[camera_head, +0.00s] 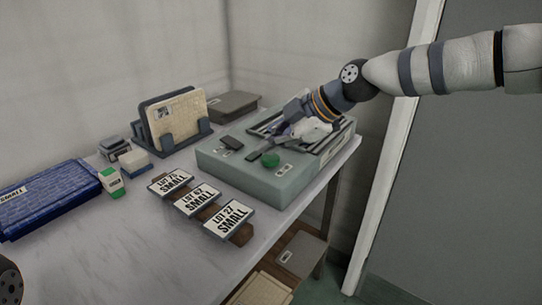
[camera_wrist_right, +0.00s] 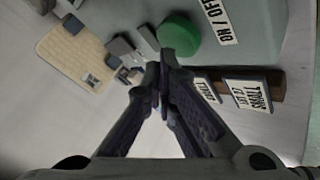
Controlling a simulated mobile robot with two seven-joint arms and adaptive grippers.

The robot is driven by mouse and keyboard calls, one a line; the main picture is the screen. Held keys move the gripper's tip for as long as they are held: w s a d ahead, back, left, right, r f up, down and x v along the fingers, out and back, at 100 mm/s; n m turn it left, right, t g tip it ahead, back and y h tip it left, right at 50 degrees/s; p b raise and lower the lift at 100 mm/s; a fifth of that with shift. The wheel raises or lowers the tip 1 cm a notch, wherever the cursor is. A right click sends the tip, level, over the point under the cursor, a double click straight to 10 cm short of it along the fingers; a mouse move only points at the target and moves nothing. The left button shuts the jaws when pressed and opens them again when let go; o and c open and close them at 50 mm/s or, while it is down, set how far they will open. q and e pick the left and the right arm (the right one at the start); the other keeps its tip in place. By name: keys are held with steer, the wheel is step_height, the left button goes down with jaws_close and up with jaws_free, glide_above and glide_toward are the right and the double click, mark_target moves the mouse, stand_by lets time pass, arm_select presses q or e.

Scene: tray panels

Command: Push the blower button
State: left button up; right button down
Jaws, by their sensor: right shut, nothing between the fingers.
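A pale grey-green box (camera_head: 235,175) sits at the right end of the table. A round green button (camera_head: 270,160) is on its top, beside a small white label. In the right wrist view the green button (camera_wrist_right: 180,35) lies just beyond my fingertips, near a label reading ON / OFF (camera_wrist_right: 217,20). My right gripper (camera_head: 257,151) reaches down over the box from the right, with its fingers together and empty. In the wrist view its fingertips (camera_wrist_right: 163,60) appear close to the button's edge; I cannot tell whether they touch it. My left gripper is out of view.
Lot cards (camera_head: 228,219) stand in front of the box. A dark switch-like block (camera_head: 231,142) is on its top, left of the button. A blue bin (camera_head: 48,198) and a rack with a tan board (camera_head: 177,117) are to the left. The front-left tabletop is clear.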

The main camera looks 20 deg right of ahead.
mark_target(270, 159)
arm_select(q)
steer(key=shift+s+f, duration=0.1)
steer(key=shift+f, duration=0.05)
arm_select(e)
steer(key=shift+f, duration=0.55)
steer(key=shift+r, duration=0.15)
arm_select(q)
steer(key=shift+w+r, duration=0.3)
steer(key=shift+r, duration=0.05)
arm_select(e)
steer(key=shift+r, duration=0.85)
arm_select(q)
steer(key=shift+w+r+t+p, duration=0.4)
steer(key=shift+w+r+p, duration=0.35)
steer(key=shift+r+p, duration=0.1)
arm_select(e)
step_height(270, 159, up, 6)
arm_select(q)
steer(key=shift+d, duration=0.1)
arm_select(e)
steer(key=shift+f, duration=0.1)
